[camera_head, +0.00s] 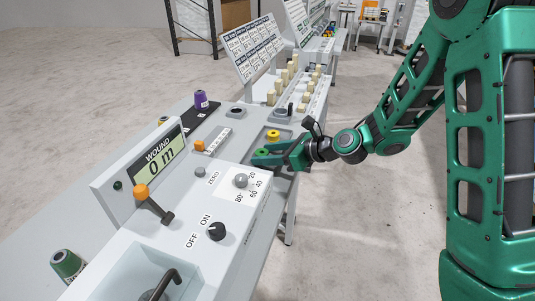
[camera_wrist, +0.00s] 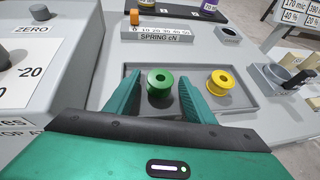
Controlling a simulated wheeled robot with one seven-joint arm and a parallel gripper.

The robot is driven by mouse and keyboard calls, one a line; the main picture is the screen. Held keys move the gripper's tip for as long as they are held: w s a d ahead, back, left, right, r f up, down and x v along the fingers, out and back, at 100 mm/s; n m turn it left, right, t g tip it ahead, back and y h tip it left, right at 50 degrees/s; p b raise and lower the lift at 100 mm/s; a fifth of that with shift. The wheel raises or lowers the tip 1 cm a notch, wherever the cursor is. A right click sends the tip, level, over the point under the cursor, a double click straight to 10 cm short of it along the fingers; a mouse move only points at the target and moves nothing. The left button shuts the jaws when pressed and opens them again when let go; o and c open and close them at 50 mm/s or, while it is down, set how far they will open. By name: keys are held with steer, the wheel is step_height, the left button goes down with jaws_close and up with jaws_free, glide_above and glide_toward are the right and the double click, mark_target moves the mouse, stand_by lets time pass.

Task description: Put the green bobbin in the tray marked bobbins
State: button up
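The green bobbin (camera_wrist: 160,82) is between the two fingers of my gripper (camera_wrist: 160,80) in the wrist view, at the left part of a shallow grey tray (camera_wrist: 240,104). A narrow gap shows between each finger and the bobbin, so the gripper looks open around it. I cannot tell for certain whether the bobbin rests on the tray floor. In the head view the green bobbin (camera_head: 262,152) shows at the tip of my gripper (camera_head: 262,156). A yellow bobbin (camera_wrist: 220,82) stands to its right in the same tray. No marking on this tray is readable.
A spring gauge with an orange slider (camera_wrist: 134,17) lies behind the tray. The control console (camera_head: 193,205) with knobs and levers is at the near left. A purple thread cone (camera_head: 201,99) and several cream pegs (camera_head: 293,70) stand farther back.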

steer(key=v, duration=1.2)
steer(key=s+d+f+n+g+h, duration=0.1)
steer(key=s+d+n+g+h, duration=0.1)
steer(key=s+d+n+h, duration=0.5)
steer(key=s+d+f+n+g+h, duration=0.15)
steer(key=s+d+n, duration=0.35)
steer(key=d, duration=0.7)
steer(key=s+d+r+n+g+h, duration=0.1)
steer(key=s+d+n, duration=0.2)
steer(key=s+d, duration=0.2)
steer(key=s+d+r+n+g+h, duration=0.1)
steer(key=s+d, duration=0.5)
steer(key=s, duration=0.6)
steer(key=shift+r+n+g, duration=0.55)
steer(key=shift+r+n, duration=0.25)
steer(key=shift+n, duration=0.1)
